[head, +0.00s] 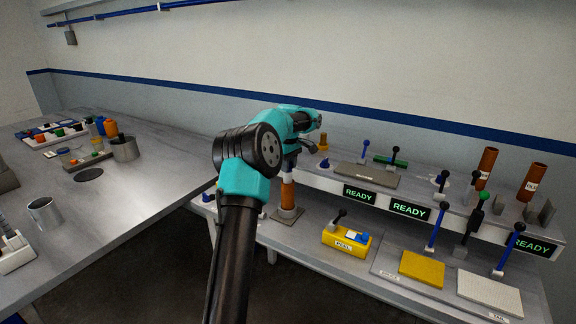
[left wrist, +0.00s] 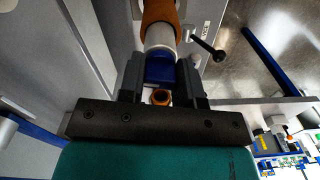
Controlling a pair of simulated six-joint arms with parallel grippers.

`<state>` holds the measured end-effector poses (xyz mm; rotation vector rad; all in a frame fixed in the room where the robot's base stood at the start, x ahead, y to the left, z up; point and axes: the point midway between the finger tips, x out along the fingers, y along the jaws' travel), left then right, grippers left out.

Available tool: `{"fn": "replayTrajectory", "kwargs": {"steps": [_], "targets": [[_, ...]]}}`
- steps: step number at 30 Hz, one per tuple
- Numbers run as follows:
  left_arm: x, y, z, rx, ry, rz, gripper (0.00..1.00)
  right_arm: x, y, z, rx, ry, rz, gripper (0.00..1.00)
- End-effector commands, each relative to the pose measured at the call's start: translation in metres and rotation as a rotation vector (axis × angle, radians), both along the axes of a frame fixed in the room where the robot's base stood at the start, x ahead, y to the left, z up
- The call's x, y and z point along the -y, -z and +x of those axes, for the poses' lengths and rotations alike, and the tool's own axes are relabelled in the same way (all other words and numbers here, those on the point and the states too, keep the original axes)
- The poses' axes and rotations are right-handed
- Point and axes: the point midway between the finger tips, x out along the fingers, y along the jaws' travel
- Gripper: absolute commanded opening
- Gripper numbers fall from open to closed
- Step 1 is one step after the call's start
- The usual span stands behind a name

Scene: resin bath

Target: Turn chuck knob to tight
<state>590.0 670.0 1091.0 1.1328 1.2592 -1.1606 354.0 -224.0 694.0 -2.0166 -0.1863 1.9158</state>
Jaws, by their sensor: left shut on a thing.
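My left gripper (head: 291,160) reaches over the bench, pointing down above an upright orange-brown cylinder (head: 288,195) with a pale top. In the left wrist view the gripper (left wrist: 160,78) is shut on a blue piece (left wrist: 160,70) between its two dark fingers. A white collar (left wrist: 159,36) and the orange-brown body (left wrist: 160,10) lie in line beyond it. A small brass-coloured ring (left wrist: 161,97) shows close to the palm. I cannot read any tight marking, and the fingers partly hide the blue piece. My right gripper is in neither view.
A black-knobbed lever (left wrist: 208,45) stands close beside the held part. To the right are a yellow box (head: 345,243), upright levers such as a blue one (head: 436,225), and green READY signs (head: 409,209). A metal cup (head: 44,212) stands on the left table.

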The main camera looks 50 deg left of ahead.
Motion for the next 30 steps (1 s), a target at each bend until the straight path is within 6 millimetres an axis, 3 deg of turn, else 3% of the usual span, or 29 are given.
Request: {"fn": "replayTrajectory", "kwargs": {"steps": [30], "targets": [[0.0000,-0.0006,0.0001,0.003,0.941,-0.016,0.08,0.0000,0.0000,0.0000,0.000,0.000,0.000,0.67]]}}
